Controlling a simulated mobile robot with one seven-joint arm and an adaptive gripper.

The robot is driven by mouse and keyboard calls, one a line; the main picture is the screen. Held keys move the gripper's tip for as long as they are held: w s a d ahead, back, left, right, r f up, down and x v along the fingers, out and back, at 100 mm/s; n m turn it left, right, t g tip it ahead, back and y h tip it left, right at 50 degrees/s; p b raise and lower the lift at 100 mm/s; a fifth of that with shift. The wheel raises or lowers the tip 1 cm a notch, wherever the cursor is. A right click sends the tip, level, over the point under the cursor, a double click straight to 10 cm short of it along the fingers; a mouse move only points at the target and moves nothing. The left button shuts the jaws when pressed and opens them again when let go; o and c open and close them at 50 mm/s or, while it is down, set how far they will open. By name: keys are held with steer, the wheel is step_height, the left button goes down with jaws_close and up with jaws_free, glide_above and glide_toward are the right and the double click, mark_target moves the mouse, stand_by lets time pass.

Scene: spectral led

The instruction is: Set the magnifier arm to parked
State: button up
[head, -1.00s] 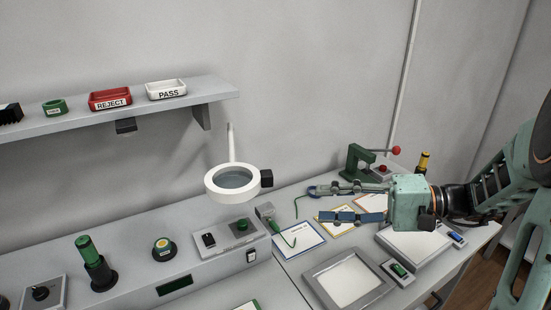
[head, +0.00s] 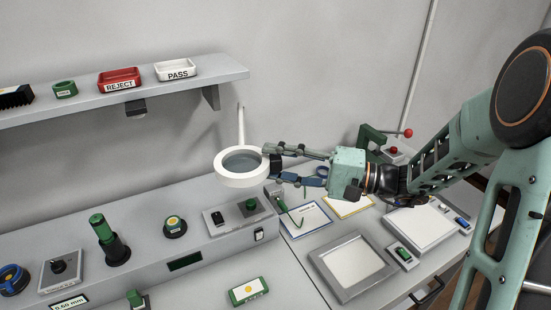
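The magnifier (head: 241,182) is a white ring with a grey lens, on a thin white arm (head: 241,125) rising behind it near the wall. A small black block (head: 276,164) sits on the ring's right side. My gripper (head: 275,165) reaches in from the right. Its two fingers are spread, one behind and one in front of the black block. The block appears to lie between the fingertips; whether they touch it cannot be told.
A wall shelf (head: 225,78) holds a red REJECT tray (head: 119,80) and a white PASS tray (head: 176,70). Below stands a console with knobs and a green-topped post (head: 104,235). A framed panel (head: 352,267) and cards lie on the bench. A green press (head: 373,140) stands behind my gripper.

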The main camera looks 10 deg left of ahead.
steer(key=shift+a, duration=0.2)
steer(key=shift+c, duration=0.3)
jaws_close()
steer(key=shift+a, duration=0.15)
